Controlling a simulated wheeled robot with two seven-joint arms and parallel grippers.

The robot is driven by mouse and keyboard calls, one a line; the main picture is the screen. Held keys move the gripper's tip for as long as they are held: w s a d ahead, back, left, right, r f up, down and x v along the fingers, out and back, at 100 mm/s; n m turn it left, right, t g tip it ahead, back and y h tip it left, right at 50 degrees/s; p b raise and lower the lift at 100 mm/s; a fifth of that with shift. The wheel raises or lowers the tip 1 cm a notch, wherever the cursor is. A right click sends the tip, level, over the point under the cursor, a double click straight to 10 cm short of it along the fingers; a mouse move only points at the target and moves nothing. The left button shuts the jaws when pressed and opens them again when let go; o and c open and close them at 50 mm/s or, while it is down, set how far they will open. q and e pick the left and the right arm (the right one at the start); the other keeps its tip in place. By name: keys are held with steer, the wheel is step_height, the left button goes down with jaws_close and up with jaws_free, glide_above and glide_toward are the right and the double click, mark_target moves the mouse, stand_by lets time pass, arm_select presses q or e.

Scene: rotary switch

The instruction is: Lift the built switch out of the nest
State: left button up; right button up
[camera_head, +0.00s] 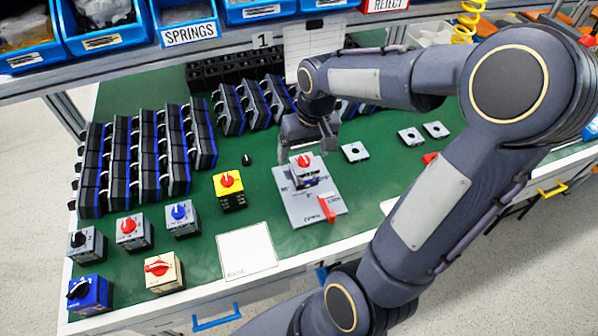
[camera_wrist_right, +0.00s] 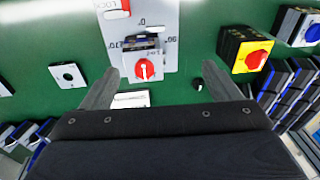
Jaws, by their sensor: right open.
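The built switch (camera_head: 305,170) is a grey block with a red knob, seated in the nest (camera_head: 300,208), a grey plate with printed marks and a red lever (camera_head: 326,210) near the word OPEN. In the right wrist view the switch (camera_wrist_right: 142,58) stands upright on the nest plate (camera_wrist_right: 162,20). My right gripper (camera_head: 308,138) is just behind the switch in the head view. In the wrist view its two fingers (camera_wrist_right: 160,88) are spread apart with nothing between them, and the red knob shows just beyond the tips. My left gripper is out of view.
Several finished switches stand at the left front, with a yellow one (camera_head: 229,190) left of the nest. A white card (camera_head: 247,250) lies in front. Small grey plates (camera_head: 355,152) lie to the right.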

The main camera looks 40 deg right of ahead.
steer(key=g+h, duration=0.1)
steer(key=g, duration=0.1)
glide_above(304, 167)
steer(key=w+d, duration=0.1)
step_height(304, 167, down, 4)
steer(key=shift+d+f, duration=0.15)
steer(key=f+p, duration=0.1)
steer(key=f, duration=0.7)
steer(key=shift+w, duration=0.2)
steer(key=c, duration=1.1)
steer(key=shift+r, duration=0.1)
